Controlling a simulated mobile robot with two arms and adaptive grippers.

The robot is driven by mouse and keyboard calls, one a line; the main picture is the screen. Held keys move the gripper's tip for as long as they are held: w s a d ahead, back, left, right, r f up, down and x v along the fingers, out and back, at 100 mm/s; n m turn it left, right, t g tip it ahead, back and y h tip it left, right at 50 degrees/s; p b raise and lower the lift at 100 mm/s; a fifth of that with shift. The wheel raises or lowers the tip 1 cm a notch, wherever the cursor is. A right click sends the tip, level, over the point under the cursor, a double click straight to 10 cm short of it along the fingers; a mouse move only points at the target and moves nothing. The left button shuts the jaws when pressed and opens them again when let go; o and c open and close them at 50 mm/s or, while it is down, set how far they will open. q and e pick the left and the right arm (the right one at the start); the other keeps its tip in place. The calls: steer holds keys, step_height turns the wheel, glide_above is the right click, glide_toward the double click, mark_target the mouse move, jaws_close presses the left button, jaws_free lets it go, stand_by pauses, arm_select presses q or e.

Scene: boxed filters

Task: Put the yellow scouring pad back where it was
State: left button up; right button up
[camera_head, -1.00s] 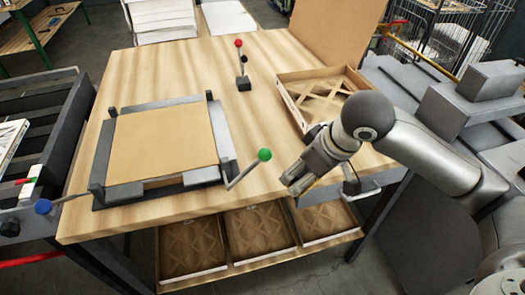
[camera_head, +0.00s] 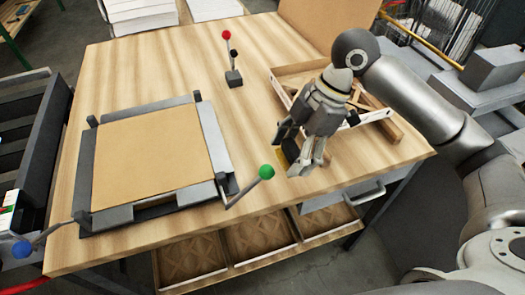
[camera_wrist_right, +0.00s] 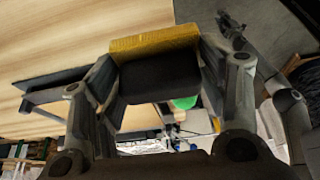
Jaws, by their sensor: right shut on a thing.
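The yellow scouring pad with a dark side (camera_wrist_right: 155,43) is between the fingers of my right gripper (camera_wrist_right: 160,80) in the right wrist view. The gripper is shut on the pad. I cannot tell whether the pad touches the table top.
The wooden tray (camera_head: 294,71) lies behind my right gripper, partly hidden. A clamp frame with a brown board (camera_head: 150,158) and a green-knobbed lever (camera_head: 266,171) stands left. A red-knobbed lever (camera_head: 227,36) stands farther back. Bare table (camera_head: 180,65) lies between.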

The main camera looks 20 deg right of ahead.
steer(key=w+a+f+p, duration=0.1)
steer(key=w+a+f, duration=0.1)
steer(key=w, duration=0.3)
steer(key=p, duration=0.2)
glide_above(258, 164)
steer(key=d, duration=0.2)
steer(key=f, duration=0.5)
steer(key=shift+s+a+f, duration=0.2)
steer(key=shift+s+f, duration=0.05)
steer(key=shift+f, duration=0.05)
steer(key=shift+w+a+f, duration=0.15)
steer(key=shift+w+f, duration=0.15)
steer(key=shift+f, duration=0.2)
step_height(258, 164, down, 2)
steer(key=shift+f+p, duration=0.1)
steer(key=shift+p, duration=0.7)
steer(key=shift+f, duration=0.35)
steer(key=shift+f, duration=0.1)
steer(key=o, duration=0.9)
